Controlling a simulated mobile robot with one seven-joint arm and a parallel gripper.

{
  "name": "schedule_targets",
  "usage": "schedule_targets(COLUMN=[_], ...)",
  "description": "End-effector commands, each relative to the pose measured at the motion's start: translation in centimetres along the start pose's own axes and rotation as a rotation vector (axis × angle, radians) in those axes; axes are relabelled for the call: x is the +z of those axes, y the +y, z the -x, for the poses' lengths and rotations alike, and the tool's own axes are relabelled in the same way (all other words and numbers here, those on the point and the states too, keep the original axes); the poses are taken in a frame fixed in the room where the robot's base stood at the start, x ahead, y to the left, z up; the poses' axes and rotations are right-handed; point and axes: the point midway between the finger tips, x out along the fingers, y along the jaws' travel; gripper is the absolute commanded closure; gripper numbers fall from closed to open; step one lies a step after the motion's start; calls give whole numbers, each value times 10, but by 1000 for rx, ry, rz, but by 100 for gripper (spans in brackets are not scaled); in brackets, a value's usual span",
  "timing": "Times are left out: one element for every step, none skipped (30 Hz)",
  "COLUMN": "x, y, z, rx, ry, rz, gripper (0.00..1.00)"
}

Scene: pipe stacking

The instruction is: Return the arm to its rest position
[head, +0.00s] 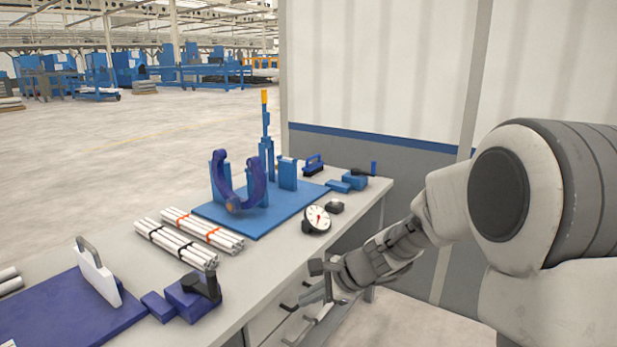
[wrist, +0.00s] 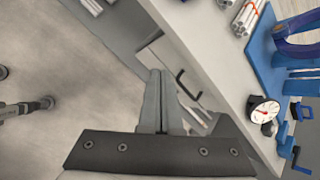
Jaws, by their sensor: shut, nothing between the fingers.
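My gripper (head: 330,284) is at the end of my arm (head: 382,255), beside the front edge of the workbench (head: 262,268) and over its drawer side. In the wrist view my gripper's fingers (wrist: 155,90) are together with nothing between them. The fingers point down past the bench edge, close to a dark drawer handle (wrist: 186,84). My arm comes in from the right of the head view, bent at the elbow. Whether the fingertips touch the drawer front cannot be told.
On the bench stand a dial gauge (head: 317,219), bundles of white pipes (head: 203,229), a blue base plate (head: 225,212) with a purple curved clamp (head: 240,200), and a dark blue block (head: 193,298). A grey and white wall (head: 380,160) is behind. Floor beside the bench is open.

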Motion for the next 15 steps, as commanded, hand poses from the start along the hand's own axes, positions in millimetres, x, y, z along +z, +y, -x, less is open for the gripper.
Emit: schedule_targets(x=[10,14,19,23,26,30,32,34,37,38,40,42,42,43,43], y=[5,8,14,18,23,29,35,40,47,52,58,66,72,78,86], z=[18,28,39,48,57,69,77,86,97,105,114,124,132,140,151], rx=[6,13,23,32,41,52,61,71,84,95,106,122,134,146,164], ry=[16,26,40,50,61,78,90,102,120,134,148,167,183,198,218], rz=[94,148,219,272,325,395,445,496,561,611,659,725,772,818,879], gripper=[100,100,100,100,100,100,100,100,100,100,100,100,100,100,100])
